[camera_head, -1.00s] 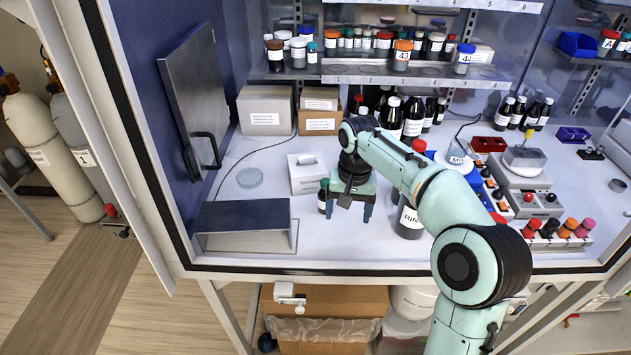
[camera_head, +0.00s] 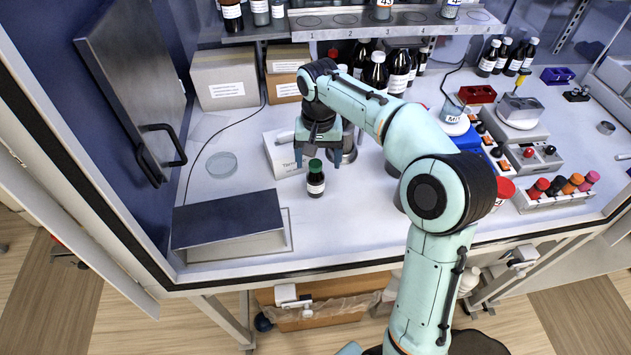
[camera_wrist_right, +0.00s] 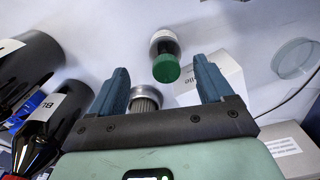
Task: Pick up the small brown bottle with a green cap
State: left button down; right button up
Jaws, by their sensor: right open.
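The small brown bottle (camera_head: 315,180) with a green cap and a white label stands upright on the white worktop. In the right wrist view its green cap (camera_wrist_right: 166,68) shows just beyond the fingertips, between the lines of the two fingers. My right gripper (camera_head: 318,162) is open and empty, pointing down just behind and above the bottle in the head view. Its two blue fingers also show in the right wrist view (camera_wrist_right: 160,82), wide apart. No contact with the bottle shows. My left gripper is not in view.
A white box (camera_head: 285,155) lies just left of the bottle. A metal cylinder (camera_wrist_right: 146,98) stands close by, near the left finger in the wrist view. A dark sloped stand (camera_head: 228,220) is at front left. Dark bottles (camera_head: 376,72) stand behind under the shelf.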

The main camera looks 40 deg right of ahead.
aim_at(315, 172)
jog(key=shift+w+f, duration=0.2)
jog(key=shift+f, duration=0.4)
jog(key=f, duration=0.4)
jog(key=shift+w+a+f, duration=0.1)
jog(key=shift+a+f, duration=0.1)
jog(key=shift+f, duration=0.2)
jog(key=c, duration=1.2)
jog(key=shift+c, duration=0.4)
jog(key=shift+r, duration=0.15)
